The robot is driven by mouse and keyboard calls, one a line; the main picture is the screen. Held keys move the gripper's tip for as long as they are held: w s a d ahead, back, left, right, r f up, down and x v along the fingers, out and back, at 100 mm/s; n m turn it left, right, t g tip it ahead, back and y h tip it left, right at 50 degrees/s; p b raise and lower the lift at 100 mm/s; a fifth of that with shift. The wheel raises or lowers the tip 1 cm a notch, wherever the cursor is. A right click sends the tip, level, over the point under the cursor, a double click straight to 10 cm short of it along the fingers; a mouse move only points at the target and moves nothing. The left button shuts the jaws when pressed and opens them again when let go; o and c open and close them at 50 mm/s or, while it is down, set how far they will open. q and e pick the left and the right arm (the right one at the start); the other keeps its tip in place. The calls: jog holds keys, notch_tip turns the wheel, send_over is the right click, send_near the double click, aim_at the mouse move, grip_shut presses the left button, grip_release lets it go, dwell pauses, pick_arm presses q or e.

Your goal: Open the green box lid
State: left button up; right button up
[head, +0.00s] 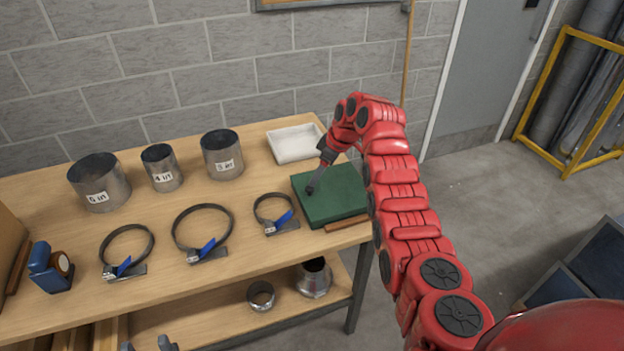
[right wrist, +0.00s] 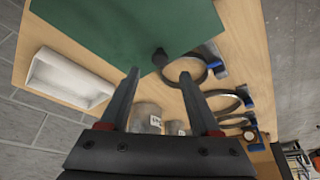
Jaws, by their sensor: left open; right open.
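The green box lid (head: 338,198) lies flat and looks closed at the right end of the workbench, with a small dark knob (right wrist: 160,57) near its left edge. My right gripper (head: 313,183) reaches down over the lid's left part, close to the knob. In the right wrist view my right gripper (right wrist: 159,74) is open, with the knob just ahead of and between its fingertips; I cannot tell whether they touch. The green lid (right wrist: 125,25) fills the top there. The box body is mostly hidden under the lid. My left gripper (head: 148,345) is open and empty at the bottom edge.
A white tray (head: 295,143) stands behind the box. Several ring clamps (head: 203,233) with blue handles lie left of it, with metal duct cylinders (head: 222,155) behind them. A wooden strip (head: 347,223) shows at the box's front edge. Metal fittings (head: 313,279) sit on the lower shelf.

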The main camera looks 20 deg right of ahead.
jog(key=shift+x, duration=2.95)
jog(key=shift+r, duration=0.1)
grip_shut()
